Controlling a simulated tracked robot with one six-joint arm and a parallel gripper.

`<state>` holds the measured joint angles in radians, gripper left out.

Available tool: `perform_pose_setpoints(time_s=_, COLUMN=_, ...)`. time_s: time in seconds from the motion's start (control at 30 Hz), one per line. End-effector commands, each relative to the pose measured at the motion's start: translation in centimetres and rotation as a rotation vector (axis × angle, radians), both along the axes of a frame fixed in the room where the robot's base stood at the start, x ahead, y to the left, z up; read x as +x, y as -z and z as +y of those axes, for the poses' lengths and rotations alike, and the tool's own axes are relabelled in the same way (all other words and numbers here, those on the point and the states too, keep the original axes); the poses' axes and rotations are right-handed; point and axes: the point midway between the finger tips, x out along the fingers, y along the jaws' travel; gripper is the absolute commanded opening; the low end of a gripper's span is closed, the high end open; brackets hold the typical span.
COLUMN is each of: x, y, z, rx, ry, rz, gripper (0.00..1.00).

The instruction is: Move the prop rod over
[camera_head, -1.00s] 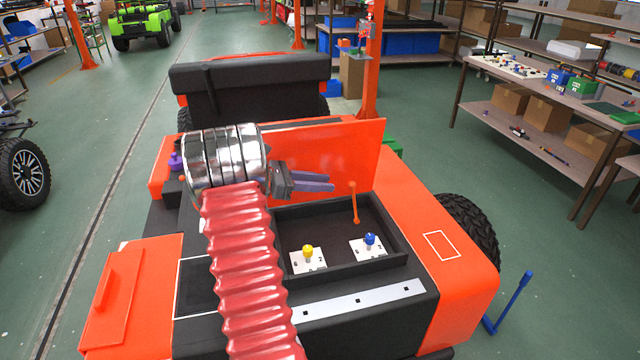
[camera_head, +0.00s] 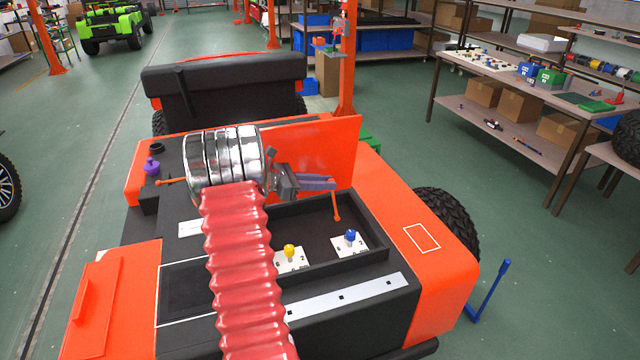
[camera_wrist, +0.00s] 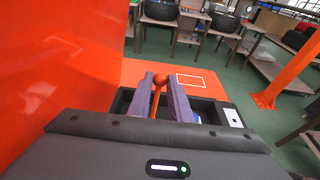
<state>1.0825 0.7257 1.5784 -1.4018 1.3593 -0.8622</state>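The prop rod (camera_head: 336,207) is a thin orange rod with a ball end. It stands nearly upright at the black bay (camera_head: 377,262), beside the raised orange panel (camera_head: 335,150). My gripper (camera_head: 334,184) reaches its top from the left in the head view. In the wrist view the rod's ball end (camera_wrist: 159,80) lies between the two purple-grey fingers (camera_wrist: 160,92). The fingers stand apart with some gap around the rod, and I see no firm grip. The rod's lower end is partly hidden.
The bay holds a yellow knob (camera_head: 290,251) and a blue knob (camera_head: 350,237) on white plates. The orange panel stands close to my gripper. A purple knob (camera_head: 151,166) is at the left. A blue crank-shaped rod (camera_head: 489,290) stands right of the cart.

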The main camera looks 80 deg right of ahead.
Motion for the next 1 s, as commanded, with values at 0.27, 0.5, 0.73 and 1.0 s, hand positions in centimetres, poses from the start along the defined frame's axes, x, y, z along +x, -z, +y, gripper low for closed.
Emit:
perform_pose_setpoints(time_s=0.27, x=0.0, y=0.0, z=0.0, rx=0.000, ry=0.000, rz=0.000, gripper=0.05)
perform_pose_setpoints(time_s=0.5, x=0.9, y=0.4, z=0.5, rx=0.001, ry=0.000, rz=-0.001, gripper=0.05)
perform_pose_setpoints(time_s=0.73, x=1.8, y=0.8, z=1.1, rx=0.000, ry=-0.001, rz=-0.001, gripper=0.05)
perform_pose_setpoints(time_s=1.0, x=2.9, y=1.2, z=1.7, rx=0.002, ry=0.001, rz=-0.001, gripper=0.05)
